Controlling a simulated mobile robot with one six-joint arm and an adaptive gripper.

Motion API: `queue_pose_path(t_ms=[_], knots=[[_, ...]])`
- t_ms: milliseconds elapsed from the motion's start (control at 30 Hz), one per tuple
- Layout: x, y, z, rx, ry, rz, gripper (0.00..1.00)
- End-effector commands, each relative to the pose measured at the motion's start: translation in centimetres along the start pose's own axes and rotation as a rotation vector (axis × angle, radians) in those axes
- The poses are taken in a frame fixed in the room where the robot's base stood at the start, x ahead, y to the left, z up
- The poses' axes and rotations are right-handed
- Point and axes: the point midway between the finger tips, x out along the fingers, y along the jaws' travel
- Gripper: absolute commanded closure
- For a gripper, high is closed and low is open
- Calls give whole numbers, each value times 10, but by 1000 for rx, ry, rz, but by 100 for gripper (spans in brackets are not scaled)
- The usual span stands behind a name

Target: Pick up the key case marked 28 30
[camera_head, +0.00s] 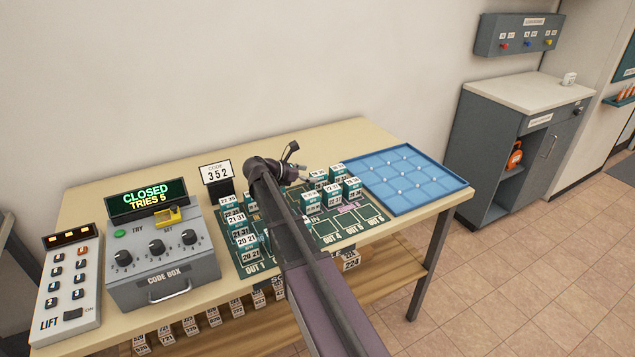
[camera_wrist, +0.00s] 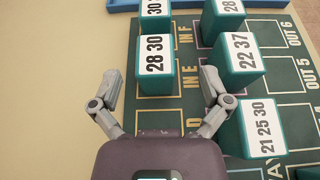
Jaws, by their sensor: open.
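The key case marked 28 30 (camera_wrist: 155,64) is a teal block with a white top label. It stands on the green board at the IN E spot in the wrist view. My gripper (camera_wrist: 161,76) is open and empty, one finger to the left of this case and one to the right, with gaps on both sides. I cannot tell how far the fingertips are above the board. In the head view, my gripper (camera_head: 303,168) is beside the back row of cases; the case there that matches by position (camera_head: 318,181) has a label too small to read surely.
Case 22 37 (camera_wrist: 238,52) stands close to my right finger, and case 21 25 30 (camera_wrist: 258,128) is nearer on the right. Another case (camera_wrist: 155,10) stands beyond. A blue tray (camera_head: 404,178) lies right of the board; the code box (camera_head: 162,260) stands left.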

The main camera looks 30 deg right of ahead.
Motion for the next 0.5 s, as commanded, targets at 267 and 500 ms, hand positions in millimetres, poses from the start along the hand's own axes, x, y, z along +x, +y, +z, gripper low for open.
queue_pose_path(t_ms=[267,500], knots=[[29,5,1,0,0,-2,3],[49,5,2,1,0,-2,3]])
